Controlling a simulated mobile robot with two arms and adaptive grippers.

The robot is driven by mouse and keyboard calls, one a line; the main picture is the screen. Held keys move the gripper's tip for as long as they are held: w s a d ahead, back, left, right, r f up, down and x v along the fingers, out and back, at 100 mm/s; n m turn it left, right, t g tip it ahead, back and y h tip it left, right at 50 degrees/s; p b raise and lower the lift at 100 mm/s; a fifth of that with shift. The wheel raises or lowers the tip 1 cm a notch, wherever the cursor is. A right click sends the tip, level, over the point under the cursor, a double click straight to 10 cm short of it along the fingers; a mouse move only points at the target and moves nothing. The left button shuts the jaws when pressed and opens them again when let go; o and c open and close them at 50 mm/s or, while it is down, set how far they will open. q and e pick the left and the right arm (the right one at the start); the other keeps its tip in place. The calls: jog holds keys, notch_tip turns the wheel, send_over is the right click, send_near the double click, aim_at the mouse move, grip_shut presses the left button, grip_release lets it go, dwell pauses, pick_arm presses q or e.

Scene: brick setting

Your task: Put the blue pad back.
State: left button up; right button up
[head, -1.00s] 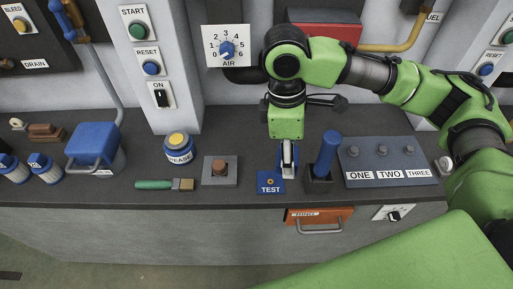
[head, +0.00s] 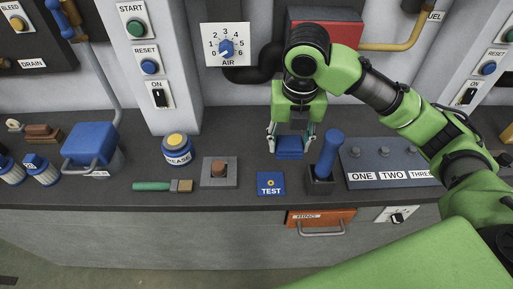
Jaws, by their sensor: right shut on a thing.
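My right gripper (head: 290,148) is shut on a blue pad (head: 289,154), with one finger at its left side and one at its right. The pad is over the dark bench, behind the blue TEST plate (head: 270,184) and left of the blue lever (head: 329,152). I cannot tell whether the pad touches the bench. The TEST plate lies flat near the bench's front edge, with a small yellow mark on it. My left gripper is not in view.
The blue lever stands close to the right of the gripper. A grey block with a brown button (head: 219,170), a GREASE tin (head: 178,150) and a green-handled brush (head: 162,186) are to the left. A panel labelled ONE, TWO, THREE (head: 383,163) is to the right.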

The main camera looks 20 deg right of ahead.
jog(key=w+a+f+p, duration=0.2)
jog(key=w+a+f, duration=0.15)
jog(key=w, duration=0.55)
send_over(256, 147)
jog(key=s, duration=0.1)
notch_tip(256, 147, down, 6)
jog(key=shift+d+r+p, duration=0.1)
jog(key=shift+r+p, duration=0.15)
jog(key=shift+p, duration=0.2)
jog(key=shift+w+f, duration=0.35)
jog(key=shift+f, duration=1.65)
jog(key=shift+f, duration=0.1)
jog(key=o, duration=1.1)
jog(key=shift+c, duration=0.2)
